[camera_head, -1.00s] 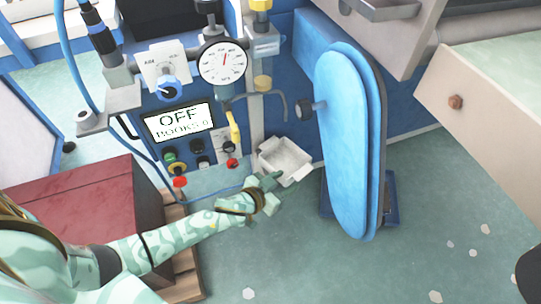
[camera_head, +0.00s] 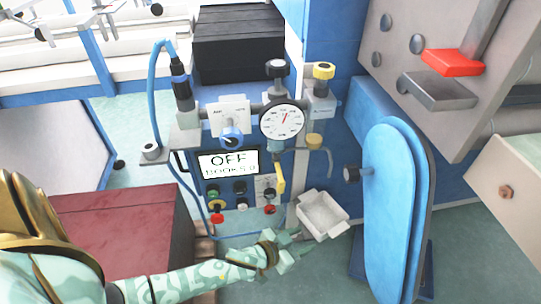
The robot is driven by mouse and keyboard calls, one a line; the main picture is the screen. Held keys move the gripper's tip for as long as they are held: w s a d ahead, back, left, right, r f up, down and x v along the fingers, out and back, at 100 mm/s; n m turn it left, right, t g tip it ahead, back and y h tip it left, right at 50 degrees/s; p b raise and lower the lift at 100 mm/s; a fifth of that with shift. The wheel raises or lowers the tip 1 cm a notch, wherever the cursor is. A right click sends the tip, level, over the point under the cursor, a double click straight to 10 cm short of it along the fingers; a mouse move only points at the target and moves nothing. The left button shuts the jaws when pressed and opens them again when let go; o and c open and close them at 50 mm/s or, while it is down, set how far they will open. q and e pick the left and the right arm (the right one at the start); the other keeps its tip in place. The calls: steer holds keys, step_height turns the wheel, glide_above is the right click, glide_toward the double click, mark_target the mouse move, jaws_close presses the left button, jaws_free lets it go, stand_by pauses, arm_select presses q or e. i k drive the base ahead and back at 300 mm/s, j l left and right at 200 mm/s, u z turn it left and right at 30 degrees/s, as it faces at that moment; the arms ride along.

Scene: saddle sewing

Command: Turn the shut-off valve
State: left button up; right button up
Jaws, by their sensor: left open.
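A yellow lever handle (camera_head: 279,178), which looks like the shut-off valve, hangs down below the round pressure gauge (camera_head: 282,121). A blue knob (camera_head: 231,138) sits on a white plate left of the gauge. My left gripper (camera_head: 290,250) is open and empty. It is below the panel, in front of the white bin, well under the yellow lever and apart from it. My right gripper is out of view.
A small white bin (camera_head: 322,214) sits right of the panel's lower part. A tall blue padded board (camera_head: 395,210) stands to the right. A dark red box (camera_head: 120,235) lies at left under my arm. A blue hose (camera_head: 155,95) loops at the panel's left.

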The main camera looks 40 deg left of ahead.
mark_target(231, 138)
steer(key=u, duration=1.2)
